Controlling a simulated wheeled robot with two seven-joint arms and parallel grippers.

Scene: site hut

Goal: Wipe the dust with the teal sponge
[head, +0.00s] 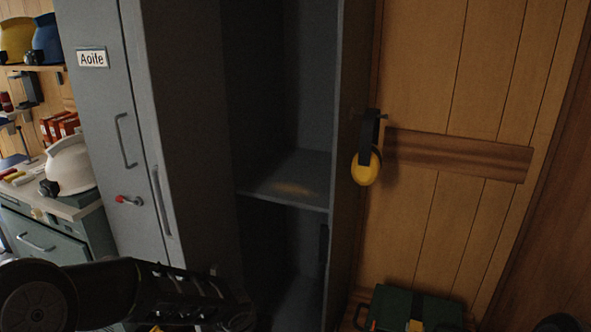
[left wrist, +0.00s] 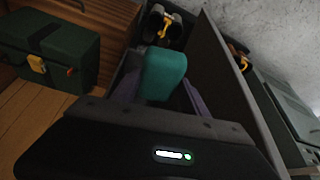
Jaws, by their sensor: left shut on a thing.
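The teal sponge (left wrist: 163,75) is held between the fingers of my left gripper (left wrist: 160,98) in the left wrist view. The gripper is shut on it, and the sponge sticks out past the fingertips. In the head view my left arm comes in at the lower left, low in front of the locker; the sponge cannot be seen there. A faint tan patch of dust (head: 292,189) lies on the grey shelf (head: 262,190) inside the open locker. The sponge is apart from the dust, which I cannot make out in the wrist view. My right gripper is not in view.
The open locker (head: 188,120) has side walls close around the shelf. Yellow ear defenders (head: 365,168) hang at its right. A green toolbox (head: 415,308) stands on the floor at lower right. A white helmet (head: 70,165) sits on the counter at left.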

